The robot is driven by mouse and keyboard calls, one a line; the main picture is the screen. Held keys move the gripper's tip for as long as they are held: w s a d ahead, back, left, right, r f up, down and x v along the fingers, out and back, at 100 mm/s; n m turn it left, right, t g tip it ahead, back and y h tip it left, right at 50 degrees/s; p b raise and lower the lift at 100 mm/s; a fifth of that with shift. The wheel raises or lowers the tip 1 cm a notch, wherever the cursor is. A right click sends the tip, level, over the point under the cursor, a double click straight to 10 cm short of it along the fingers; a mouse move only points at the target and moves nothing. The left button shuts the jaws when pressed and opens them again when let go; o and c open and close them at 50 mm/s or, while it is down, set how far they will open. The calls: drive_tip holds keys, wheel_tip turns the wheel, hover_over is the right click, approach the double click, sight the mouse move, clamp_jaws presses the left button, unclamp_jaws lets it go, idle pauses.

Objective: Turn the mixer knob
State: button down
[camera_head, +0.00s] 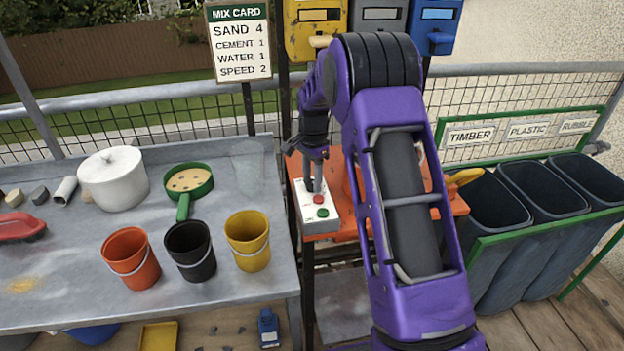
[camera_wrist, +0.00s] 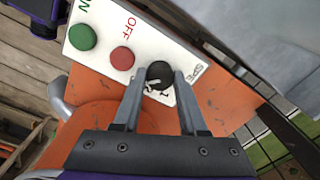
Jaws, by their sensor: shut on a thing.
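The mixer knob (camera_wrist: 159,75) is a small black round knob on a white control panel, seen between my fingertips in the wrist view. My gripper (camera_wrist: 160,80) is shut on the knob, one finger on each side. The panel (camera_head: 306,208) also carries a red OFF button (camera_wrist: 122,58) and a green ON button (camera_wrist: 83,37). A "SPE..." label and a digit show by the knob, partly hidden by my fingers. In the head view my gripper (camera_head: 315,186) reaches down onto the panel's far end and hides the knob. The panel sits on an orange mixer stand (camera_head: 340,225).
A mix card (camera_head: 240,42) reads sand 4, cement 1, water 1, speed 2. A grey bench (camera_head: 80,255) at left holds orange (camera_head: 131,258), black (camera_head: 190,250) and yellow (camera_head: 248,240) buckets. Waste bins (camera_head: 540,190) stand at right. A mesh railing runs behind.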

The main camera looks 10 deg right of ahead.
drive_tip(key=n+p, duration=0.1)
drive_tip(key=n, duration=0.3)
drive_tip(key=shift+r, duration=0.1)
drive_tip(key=shift+n+p, duration=0.35)
drive_tip(key=shift+n, duration=2.05)
drive_tip(key=c, duration=0.7)
unclamp_jaws()
drive_tip(key=shift+c, duration=0.2)
wheel_tip(320, 180, up, 17)
drive_tip(key=p, duration=0.1)
drive_tip(key=shift+d+r, duration=0.15)
drive_tip(key=shift+d, duration=0.1)
